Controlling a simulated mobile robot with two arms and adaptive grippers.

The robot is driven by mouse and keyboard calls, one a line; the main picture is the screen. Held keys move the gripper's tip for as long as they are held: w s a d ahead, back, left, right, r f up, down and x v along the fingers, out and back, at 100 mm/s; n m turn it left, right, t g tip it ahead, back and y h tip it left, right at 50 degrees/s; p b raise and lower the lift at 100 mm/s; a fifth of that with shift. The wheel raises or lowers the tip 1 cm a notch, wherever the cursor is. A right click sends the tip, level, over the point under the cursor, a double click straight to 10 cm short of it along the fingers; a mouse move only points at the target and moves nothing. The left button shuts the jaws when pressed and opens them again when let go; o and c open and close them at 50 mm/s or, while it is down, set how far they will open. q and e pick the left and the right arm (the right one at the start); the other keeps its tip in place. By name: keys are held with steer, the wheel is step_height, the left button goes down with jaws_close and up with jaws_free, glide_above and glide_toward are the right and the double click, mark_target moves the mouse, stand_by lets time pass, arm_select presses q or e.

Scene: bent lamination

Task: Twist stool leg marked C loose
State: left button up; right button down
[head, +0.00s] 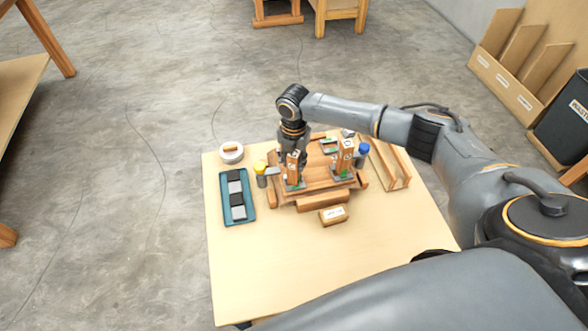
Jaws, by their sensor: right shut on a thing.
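The stool (316,179) lies on the table with its wooden seat down and its legs pointing up. One upright leg (293,171) stands at the front left of the seat, and another leg (346,158) stands at the front right. Small marks show on the legs, but I cannot read the letters. My right gripper (297,157) points down from above and is shut on the front left leg, near its top. The fingers are small and partly hidden by the leg. My left gripper is not in view.
On the pale table (270,265) are a blue tray (251,207) with dark and grey pieces, a round white container (231,152), a yellow-topped item (260,169), a blue-topped item (363,150), a labelled block (333,215) and a wooden rack (393,168). The table's front is clear.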

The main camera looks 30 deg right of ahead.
steer(key=shift+n, duration=0.3)
steer(key=n, duration=0.2)
steer(key=shift+n, duration=0.7)
steer(key=n, duration=0.3)
steer(key=shift+c, duration=2.1)
jaws_free()
